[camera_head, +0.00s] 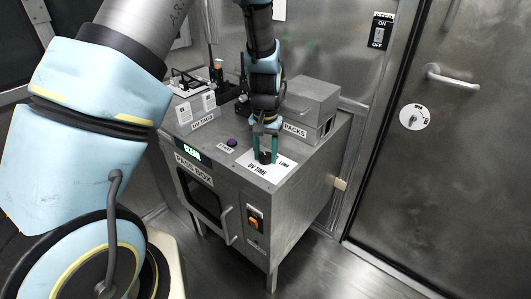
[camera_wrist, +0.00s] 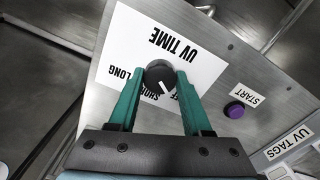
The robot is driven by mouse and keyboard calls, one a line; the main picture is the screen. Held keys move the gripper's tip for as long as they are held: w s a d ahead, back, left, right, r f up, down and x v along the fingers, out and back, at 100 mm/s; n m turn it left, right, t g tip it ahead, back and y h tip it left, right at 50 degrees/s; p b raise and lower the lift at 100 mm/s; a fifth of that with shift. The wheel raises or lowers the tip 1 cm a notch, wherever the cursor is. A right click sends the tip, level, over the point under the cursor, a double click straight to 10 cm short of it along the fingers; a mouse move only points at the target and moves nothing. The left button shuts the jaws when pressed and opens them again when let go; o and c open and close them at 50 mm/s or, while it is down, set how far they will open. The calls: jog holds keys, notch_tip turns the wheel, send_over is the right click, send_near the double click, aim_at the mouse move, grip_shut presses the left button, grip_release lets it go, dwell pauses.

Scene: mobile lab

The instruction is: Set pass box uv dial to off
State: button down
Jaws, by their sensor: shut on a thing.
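The pass box (camera_head: 270,205) is a grey metal cabinet with a white UV TIME label (camera_head: 283,170) on its sloped top panel. The black round UV dial (camera_wrist: 160,74) sits on that label, which also shows in the wrist view (camera_wrist: 192,62). The words SHORT and LONG are printed near the dial, upside down there, with other letters partly hidden. The dial's white mark points to the lower right in the wrist view, towards those partly hidden letters. My gripper (camera_head: 264,157) points down with its two green fingers (camera_wrist: 159,79) shut on either side of the dial.
A purple START button (camera_wrist: 235,110) is beside the label. A UV TAGS holder (camera_head: 200,118) and a PACKS box (camera_head: 312,105) stand on the cabinet top. The lit display (camera_head: 192,148) reads CLEAN. An orange switch (camera_head: 254,223) is on the front. A metal door is at right.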

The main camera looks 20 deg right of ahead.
aim_at(265, 154)
jog(key=shift+n, duration=0.5)
jog(key=shift+c, duration=1.7)
grip_release()
notch_tip(265, 154, up, 11)
jog(key=b, duration=0.2)
jog(key=shift+f, duration=0.1)
jog(key=s+a+r+n, duration=0.1)
jog(key=s+a+n, duration=0.1)
jog(key=a, duration=1.3)
jog(key=s+a+r+n+t, duration=0.1)
jog(key=s+a+n, duration=0.1)
jog(key=a, duration=1.3)
jog(key=shift+a+r+n+t, duration=0.15)
jog(key=shift+n+t, duration=0.15)
jog(key=shift+n, duration=0.5)
